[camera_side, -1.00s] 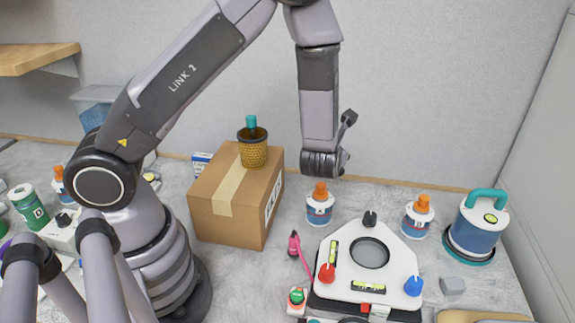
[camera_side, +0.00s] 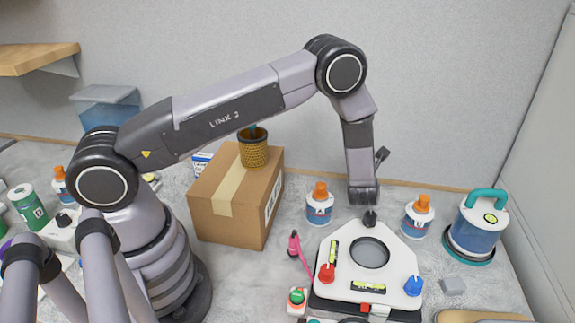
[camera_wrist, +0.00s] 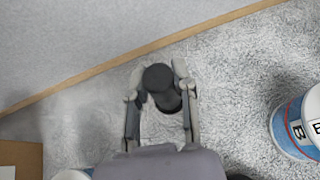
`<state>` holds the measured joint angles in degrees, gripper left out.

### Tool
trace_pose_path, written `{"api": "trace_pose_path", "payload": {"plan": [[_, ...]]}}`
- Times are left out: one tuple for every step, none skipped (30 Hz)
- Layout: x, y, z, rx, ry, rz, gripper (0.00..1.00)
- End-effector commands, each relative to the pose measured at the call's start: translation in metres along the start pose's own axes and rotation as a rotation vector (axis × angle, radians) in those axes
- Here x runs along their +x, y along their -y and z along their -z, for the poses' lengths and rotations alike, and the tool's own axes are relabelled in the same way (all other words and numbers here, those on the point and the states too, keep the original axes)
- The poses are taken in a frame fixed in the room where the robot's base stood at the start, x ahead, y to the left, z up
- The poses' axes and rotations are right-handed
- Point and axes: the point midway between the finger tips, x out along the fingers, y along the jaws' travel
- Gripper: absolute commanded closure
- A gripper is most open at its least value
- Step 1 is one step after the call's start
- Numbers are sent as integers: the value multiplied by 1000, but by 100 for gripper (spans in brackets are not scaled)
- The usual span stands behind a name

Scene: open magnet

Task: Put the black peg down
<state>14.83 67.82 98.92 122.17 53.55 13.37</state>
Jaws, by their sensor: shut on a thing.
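My gripper (camera_side: 364,205) points down right at the peg. In the wrist view my gripper (camera_wrist: 163,98) is shut on the black peg (camera_wrist: 161,85), whose round dark top shows between the two fingers.
A bottle with an orange cap (camera_side: 320,206) stands left of the plate, another (camera_side: 417,217) to its right. The plate also carries a red knob (camera_side: 326,273) and a blue knob (camera_side: 413,286). A cardboard box (camera_side: 237,198) stands further left, a blue container (camera_side: 476,230) further right.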

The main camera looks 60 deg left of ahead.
Motion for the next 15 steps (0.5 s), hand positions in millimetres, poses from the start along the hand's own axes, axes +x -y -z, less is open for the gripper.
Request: {"api": "trace_pose_path", "payload": {"plan": [[0,0,0,0,1,0,100],[0,0,0,0,1,0,100],[0,0,0,0,1,0,100],[0,0,0,0,1,0,100],[0,0,0,0,1,0,100],[0,0,0,0,1,0,100],[0,0,0,0,1,0,100],[0,0,1,0,1,0,100],[1,0,2,0,1,0,100],[2,0,3,1,0,0,100],[1,0,3,0,0,0,72],[1,0,3,0,0,0,67],[1,0,3,0,0,0,63],[1,0,3,0,0,0,59],[1,0,3,0,1,0,54]]}}
